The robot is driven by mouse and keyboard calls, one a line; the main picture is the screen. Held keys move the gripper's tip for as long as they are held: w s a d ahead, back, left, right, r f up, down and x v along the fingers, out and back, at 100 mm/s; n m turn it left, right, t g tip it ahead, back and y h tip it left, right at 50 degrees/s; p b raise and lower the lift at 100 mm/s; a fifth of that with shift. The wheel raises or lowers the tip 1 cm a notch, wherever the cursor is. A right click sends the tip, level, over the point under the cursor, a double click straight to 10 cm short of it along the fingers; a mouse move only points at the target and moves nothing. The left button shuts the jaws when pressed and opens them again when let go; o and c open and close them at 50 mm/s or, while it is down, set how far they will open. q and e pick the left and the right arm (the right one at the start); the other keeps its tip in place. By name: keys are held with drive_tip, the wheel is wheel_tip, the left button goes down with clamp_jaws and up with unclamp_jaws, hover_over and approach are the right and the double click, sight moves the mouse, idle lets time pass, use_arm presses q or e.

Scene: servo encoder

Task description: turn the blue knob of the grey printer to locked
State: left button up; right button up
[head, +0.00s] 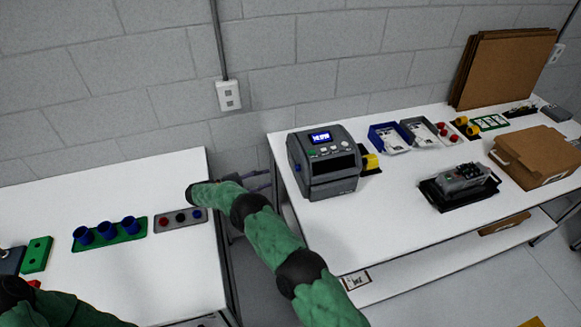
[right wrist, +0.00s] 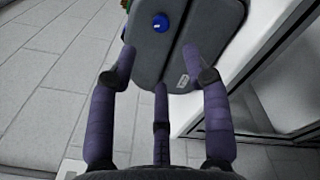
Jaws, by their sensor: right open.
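The grey printer (head: 330,184) stands at the left end of the right table, its lit blue screen facing up. In the right wrist view, its grey side (right wrist: 176,50) is ahead of me, with the round blue knob (right wrist: 161,22) near the top. My right gripper (head: 262,181) is at the left of the printer. In the right wrist view, its purple fingers (right wrist: 158,62) are spread open and empty, below the knob in the picture and apart from it. My left arm shows at the lower left; its gripper is out of view.
A gap separates the left table (head: 178,260) from the right table (head: 375,230). The right table holds blue (head: 386,138) and grey bins, a black device (head: 460,182) and a cardboard box (head: 538,155). A green holder with blue cups (head: 108,232) is on the left table.

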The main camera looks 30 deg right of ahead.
sight(298, 168)
drive_tip(key=s+d+p, duration=0.1)
drive_tip(key=s+d, duration=0.1)
drive_tip(key=d, duration=0.8)
drive_tip(key=shift+d, duration=0.25)
